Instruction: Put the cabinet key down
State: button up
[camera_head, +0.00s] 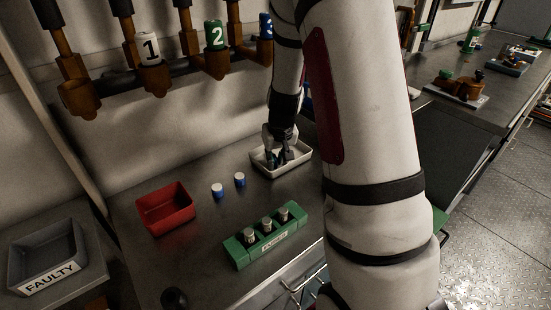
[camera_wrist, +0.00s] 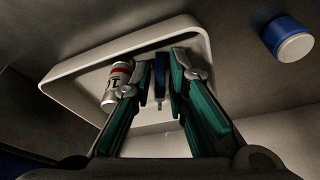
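My gripper (camera_head: 279,160) is low over a white tray (camera_head: 301,149) on the grey worktop. In the wrist view my fingertips (camera_wrist: 161,72) are close together inside the tray (camera_wrist: 68,75). A narrow dark-blue piece (camera_wrist: 161,66), which looks like the cabinet key, stands between them with a small tip towards me. I cannot tell whether both fingers touch it or whether it rests on the tray floor. A silver fuse with a red band (camera_wrist: 117,84) lies in the tray just left of the left finger.
Two blue-and-white caps (camera_head: 218,191) (camera_head: 240,180) stand left of the tray. A red bin (camera_head: 166,224), a green fuse block (camera_head: 238,254) holding 3 fuses and a grey FAULTY bin (camera_head: 32,268) are nearby. Numbered valves (camera_head: 150,50) hang behind. Worktop between the items is clear.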

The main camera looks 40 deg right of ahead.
jog(key=shift+r, duration=0.15)
jog(key=p+v, duration=0.3)
jog(key=v, duration=0.9)
jog(key=s+a+r+n+y, duration=0.2)
jog(key=s+a+r, duration=0.75)
jog(key=a, duration=0.25)
jog(key=s+a+r+n, duration=0.1)
jog(key=s+a, duration=0.2)
jog(key=s, duration=0.6)
jog(key=s+a+r+h, duration=0.1)
jog(key=s+a, duration=0.1)
jog(key=s, duration=0.6)
jog(key=shift+s+a+n+g, duration=0.3)
jog(key=shift+s+a+n, duration=0.1)
jog(key=shift+r, duration=0.1)
notch_tip(320, 180, up, 7)
jog(key=t+p, duration=0.1)
jog(key=p, duration=0.4)
jog(key=shift+r+t, duration=0.15)
jog(key=shift+t, duration=0.15)
